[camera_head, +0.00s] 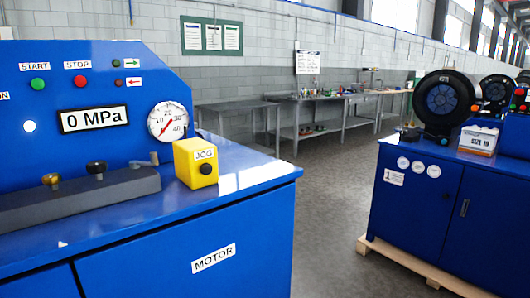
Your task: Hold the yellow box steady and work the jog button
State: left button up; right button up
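The yellow box (188,165) stands on the right part of the blue machine's worktop, just in front of the pressure gauge. Its front face carries a "JOG" label and the dark round jog button (206,169). The box looks upright and nothing is touching it except the worktop under it. Neither of my grippers shows in the head view.
The blue machine (150,270) has a grey bar with knobs (80,195) left of the box, a "0 MPa" display (95,118) and a gauge (168,122). Its worktop (245,175) is bare right of the box. A second blue cabinet (420,210) stands at right across open floor.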

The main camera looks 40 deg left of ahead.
aim_at(206, 169)
jog(key=i, duration=3.95)
jog(key=u, duration=2.2)
jog(key=i, duration=1.75)
jog(key=u, duration=3.5)
jog(key=i, duration=0.9)
jog(key=u, duration=0.05)
